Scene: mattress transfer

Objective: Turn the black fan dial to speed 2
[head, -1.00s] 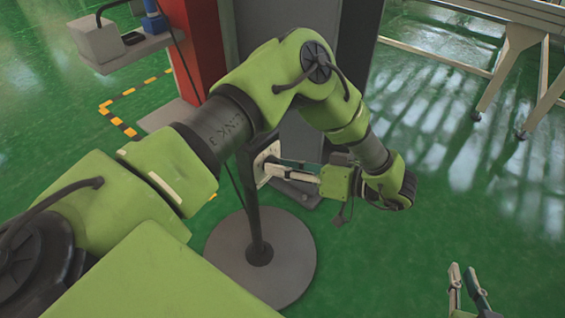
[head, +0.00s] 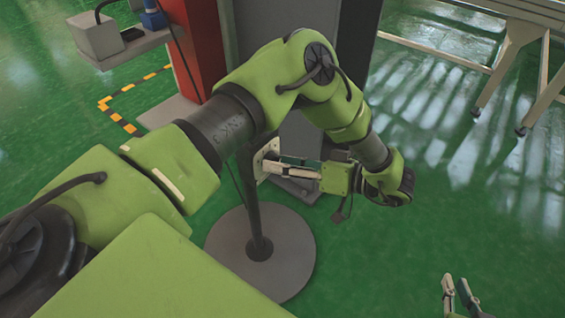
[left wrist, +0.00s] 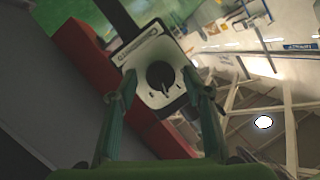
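The black fan dial (left wrist: 160,75) sits on a pale control plate (left wrist: 149,50) in the left wrist view, with small marks around it. In the head view the plate (head: 265,160) is on the fan's dark pole (head: 254,212), and the dial is hidden there. My left gripper (left wrist: 160,82) is open, with one finger on each side of the dial. Its fingertips (head: 268,165) are close to the plate; I cannot tell whether they touch it. My right gripper (head: 457,284) is at the bottom right of the head view, open and empty, away from the fan.
The fan stands on a round grey base (head: 285,268). A grey column and a red pillar (head: 203,45) rise behind it. A shelf (head: 125,50) with a box is at the upper left. A metal frame table (head: 515,35) is at the upper right. Green floor at the right is clear.

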